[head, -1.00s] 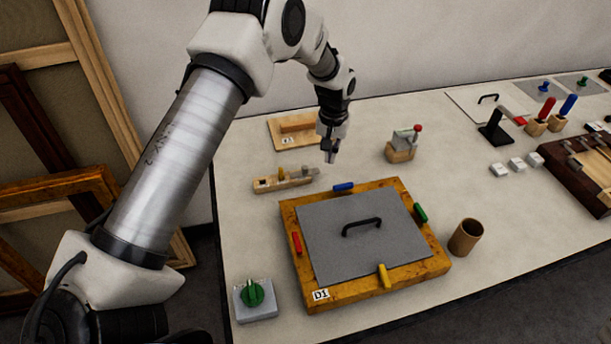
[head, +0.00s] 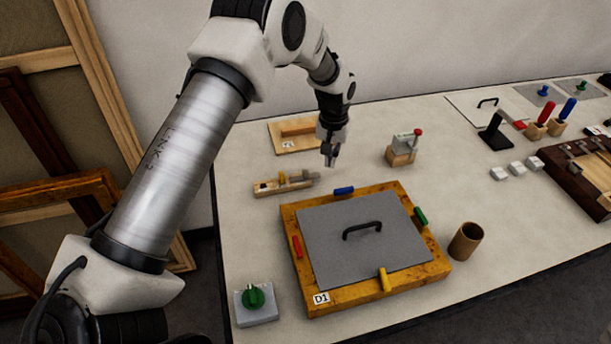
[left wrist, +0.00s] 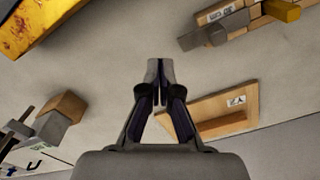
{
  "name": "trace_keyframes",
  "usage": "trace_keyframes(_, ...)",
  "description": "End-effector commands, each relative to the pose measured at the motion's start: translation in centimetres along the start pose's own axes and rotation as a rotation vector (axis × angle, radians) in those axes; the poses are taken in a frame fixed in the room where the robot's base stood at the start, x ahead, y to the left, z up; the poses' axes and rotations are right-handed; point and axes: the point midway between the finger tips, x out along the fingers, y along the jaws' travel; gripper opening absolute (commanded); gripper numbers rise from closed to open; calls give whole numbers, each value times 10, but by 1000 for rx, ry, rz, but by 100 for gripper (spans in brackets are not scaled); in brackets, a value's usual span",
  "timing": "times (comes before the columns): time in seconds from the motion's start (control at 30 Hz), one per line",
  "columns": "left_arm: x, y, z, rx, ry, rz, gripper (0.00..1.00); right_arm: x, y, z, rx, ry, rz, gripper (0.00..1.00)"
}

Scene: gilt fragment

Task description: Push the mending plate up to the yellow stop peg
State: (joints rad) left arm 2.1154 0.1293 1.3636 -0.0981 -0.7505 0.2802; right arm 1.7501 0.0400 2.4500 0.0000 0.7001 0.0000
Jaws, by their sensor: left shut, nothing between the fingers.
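A narrow wooden rail (head: 268,189) lies behind the gilt frame, and it also shows at the top right of the left wrist view (left wrist: 259,22). A yellow stop peg (head: 282,177) stands on it, also in the left wrist view (left wrist: 281,10). The thin grey metal piece that looks like the mending plate (head: 313,175) is at the rail's right end, with a gap to the peg; it shows in the left wrist view (left wrist: 212,34). My left gripper (head: 330,161) is shut and empty, above the table, right of the plate and apart from it. My right gripper is out of view.
The gilt frame (head: 298,284) with a grey handled panel (head: 335,253) lies in front. A wooden board (head: 281,144) is behind the rail. A wooden block with a red-knobbed lever (head: 401,154) stands right of my gripper. Bare table (head: 365,135) lies between.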

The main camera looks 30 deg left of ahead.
Motion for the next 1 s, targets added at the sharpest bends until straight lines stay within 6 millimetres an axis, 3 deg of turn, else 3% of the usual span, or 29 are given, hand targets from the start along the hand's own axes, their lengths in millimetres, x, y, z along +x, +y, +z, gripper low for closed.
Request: trace_keyframes(1.0,14,0,0,0,0,0,0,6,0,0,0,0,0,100)
